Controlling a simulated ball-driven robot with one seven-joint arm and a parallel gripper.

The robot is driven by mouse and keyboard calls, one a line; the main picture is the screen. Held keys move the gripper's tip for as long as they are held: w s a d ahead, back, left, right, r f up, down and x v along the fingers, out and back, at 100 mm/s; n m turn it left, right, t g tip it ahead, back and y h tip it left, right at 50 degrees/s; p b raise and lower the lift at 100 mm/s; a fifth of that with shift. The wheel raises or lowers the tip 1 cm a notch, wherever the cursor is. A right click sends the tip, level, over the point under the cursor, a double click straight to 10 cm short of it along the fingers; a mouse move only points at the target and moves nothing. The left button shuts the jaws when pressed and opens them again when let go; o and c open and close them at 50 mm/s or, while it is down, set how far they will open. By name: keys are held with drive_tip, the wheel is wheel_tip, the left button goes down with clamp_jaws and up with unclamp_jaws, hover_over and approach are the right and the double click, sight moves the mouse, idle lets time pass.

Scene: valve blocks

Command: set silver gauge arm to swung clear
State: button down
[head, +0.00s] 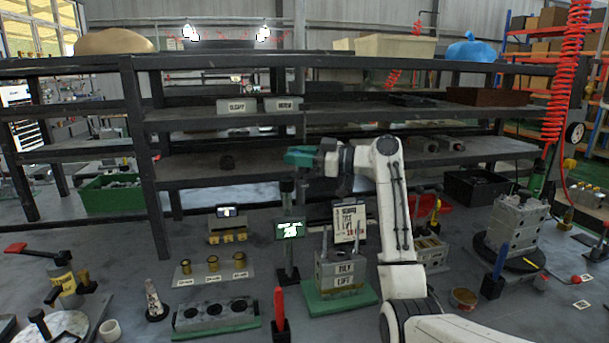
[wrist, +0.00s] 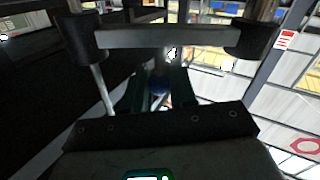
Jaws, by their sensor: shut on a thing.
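My gripper (head: 302,156), with teal fingers, is raised in front of the shelves and just above a dark upright post (head: 287,190) that carries a small lit display (head: 290,229). In the head view the bar is not clear.
Below stand a grey labelled valve block (head: 340,272) on a green mat, a plate with several brass fittings (head: 212,268) and a green-edged tray (head: 215,315). A red-handled tool (head: 279,310) stands at the front. Dark shelves (head: 220,175) rise close behind my gripper.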

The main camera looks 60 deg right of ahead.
drive_tip(key=shift+w+a+f+n+g+y+b, duration=0.1)
drive_tip(key=shift+w+n+g+y+b, duration=0.4)
drive_tip(key=shift+y, duration=0.35)
drive_tip(key=shift+w+a+r+n+g+y+b, duration=0.1)
drive_tip(key=shift+w+a+n+g+y+b, duration=0.15)
drive_tip(key=shift+n+y, duration=0.5)
drive_tip(key=shift+w+f+n+g+y+b, duration=0.1)
drive_tip(key=shift+w+n+g+y+b, duration=0.3)
drive_tip(key=shift+y, duration=0.5)
drive_tip(key=shift+s, duration=0.1)
drive_tip(key=c, duration=1)
unclamp_jaws()
drive_tip(key=shift+o, duration=0.2)
drive_tip(key=v, duration=1)
drive_tip(key=shift+s+d, duration=0.15)
drive_tip(key=shift+s, duration=0.15)
